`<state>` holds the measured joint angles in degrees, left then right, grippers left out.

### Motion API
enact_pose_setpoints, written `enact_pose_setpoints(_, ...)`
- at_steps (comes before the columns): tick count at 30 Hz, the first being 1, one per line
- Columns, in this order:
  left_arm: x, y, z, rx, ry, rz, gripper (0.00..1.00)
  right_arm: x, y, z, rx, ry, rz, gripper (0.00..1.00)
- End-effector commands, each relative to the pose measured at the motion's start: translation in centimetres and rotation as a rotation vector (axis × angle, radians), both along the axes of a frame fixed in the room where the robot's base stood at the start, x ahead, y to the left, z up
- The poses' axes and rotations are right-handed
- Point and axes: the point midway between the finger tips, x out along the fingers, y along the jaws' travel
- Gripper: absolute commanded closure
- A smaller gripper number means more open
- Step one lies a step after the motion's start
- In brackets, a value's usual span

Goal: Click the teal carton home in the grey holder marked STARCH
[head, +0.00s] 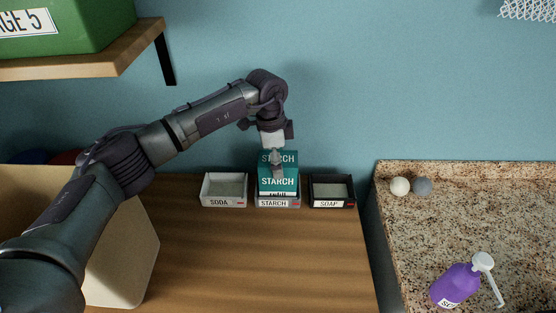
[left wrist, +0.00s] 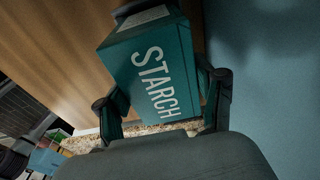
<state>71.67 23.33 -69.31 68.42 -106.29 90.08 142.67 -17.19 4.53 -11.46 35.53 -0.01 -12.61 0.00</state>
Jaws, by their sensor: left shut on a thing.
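The teal carton (head: 278,182), lettered STARCH, stands upright at the grey holder (head: 273,203) marked STARCH. Its lower end appears to be within the holder's walls; I cannot tell whether it is fully seated. My left gripper (head: 277,160) comes from above and is shut on the carton's upper part. In the left wrist view the carton (left wrist: 152,70) sits between the two fingers of the left gripper (left wrist: 165,105), with one finger on each side. My right gripper is in neither view.
A white holder marked SODA (head: 224,190) stands to the left and a black holder marked SOAP (head: 332,191) to the right, both close by. A speckled counter (head: 400,250) holds a purple bottle (head: 456,286) and two balls. A shelf (head: 95,65) with a green box is upper left.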

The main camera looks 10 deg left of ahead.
Motion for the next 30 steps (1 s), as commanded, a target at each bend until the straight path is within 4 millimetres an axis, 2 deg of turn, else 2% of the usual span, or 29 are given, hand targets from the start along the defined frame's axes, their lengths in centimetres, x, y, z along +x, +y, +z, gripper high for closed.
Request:
enact_pose_setpoints(22, 0.0, -0.02, -0.77, 0.0, 0.0, 0.0, 1.0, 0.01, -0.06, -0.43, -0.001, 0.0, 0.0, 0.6)
enact_pose_setpoints(23, 0.0, -0.02, -0.75, 0.0, 0.0, 0.0, 0.29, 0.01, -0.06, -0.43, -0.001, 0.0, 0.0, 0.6)
enact_pose_setpoints(27, 0.01, -0.02, -0.74, 0.0, -0.001, 0.0, 0.05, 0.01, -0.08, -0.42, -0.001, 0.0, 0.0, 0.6)
enact_pose_setpoints(30, 0.01, -0.01, -0.75, 0.0, 0.0, 0.0, 0.03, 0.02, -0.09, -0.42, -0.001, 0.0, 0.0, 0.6)
